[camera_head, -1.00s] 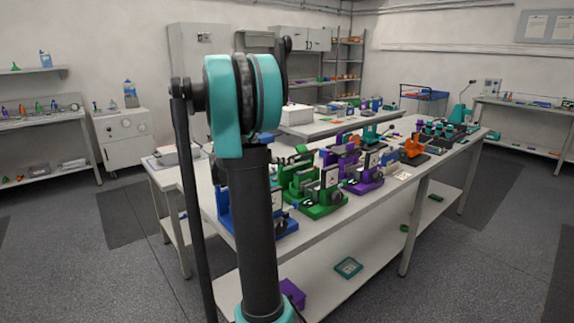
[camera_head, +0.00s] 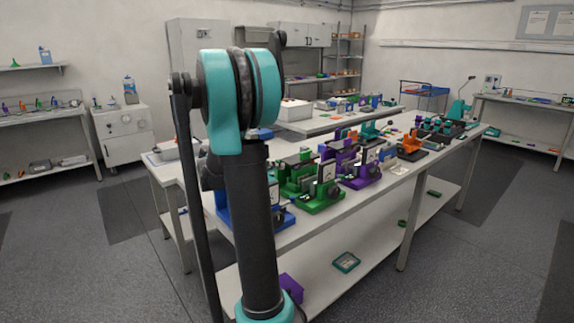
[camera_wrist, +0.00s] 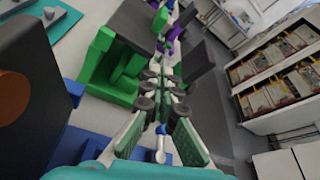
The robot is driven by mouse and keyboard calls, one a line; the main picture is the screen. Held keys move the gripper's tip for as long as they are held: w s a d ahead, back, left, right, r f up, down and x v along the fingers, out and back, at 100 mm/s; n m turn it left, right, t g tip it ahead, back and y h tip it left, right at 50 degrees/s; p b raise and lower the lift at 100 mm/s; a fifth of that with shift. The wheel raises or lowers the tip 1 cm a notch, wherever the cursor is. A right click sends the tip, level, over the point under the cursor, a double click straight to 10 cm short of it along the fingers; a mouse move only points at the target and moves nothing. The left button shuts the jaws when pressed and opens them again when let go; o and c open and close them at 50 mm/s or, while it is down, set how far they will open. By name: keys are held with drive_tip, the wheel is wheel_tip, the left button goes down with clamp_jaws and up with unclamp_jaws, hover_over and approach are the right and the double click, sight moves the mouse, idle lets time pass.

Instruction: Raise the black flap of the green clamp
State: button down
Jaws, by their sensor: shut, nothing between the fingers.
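A green clamp (camera_head: 322,198) stands near the front edge of the long table in the head view, with another green clamp (camera_head: 292,180) just behind and left of it. I cannot tell which is the task's clamp. In the wrist view a green clamp (camera_wrist: 103,66) lies left of my gripper (camera_wrist: 165,76), with a dark flat panel (camera_wrist: 140,24) at its top that may be the flap. My gripper is shut and empty, beside the green parts. I cannot tell whether it touches them. My gripper is hidden behind my arm in the head view.
A purple clamp (camera_head: 360,172) stands right of the green ones. A blue clamp (camera_head: 280,217) stands at the left, partly behind my arm. An orange clamp (camera_head: 410,146) is farther right. Wall shelving (camera_wrist: 272,66) shows in the wrist view. The floor at right is clear.

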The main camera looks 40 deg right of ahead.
sight(294, 171)
drive_tip(key=v, duration=0.5)
drive_tip(key=shift+w+a+f, duration=0.1)
drive_tip(key=shift+w+f, duration=0.1)
drive_tip(key=shift+w, duration=0.05)
drive_tip(key=f+m, duration=0.1)
drive_tip(key=f+m+t, duration=0.1)
drive_tip(key=f, duration=0.1)
drive_tip(key=f+m+t, duration=0.1)
drive_tip(key=f, duration=0.1)
drive_tip(key=shift+s+d+f+m, duration=0.25)
drive_tip(key=shift+s+m, duration=0.05)
drive_tip(key=shift+d, duration=0.1)
drive_tip(key=x, duration=0.9)
drive_tip(key=shift+d+f, duration=0.1)
drive_tip(key=shift+f, duration=0.1)
drive_tip(key=shift+w+d+r, duration=0.1)
drive_tip(key=shift+d, duration=0.2)
drive_tip(key=shift+a+r, duration=0.1)
drive_tip(key=shift+r, duration=1.75)
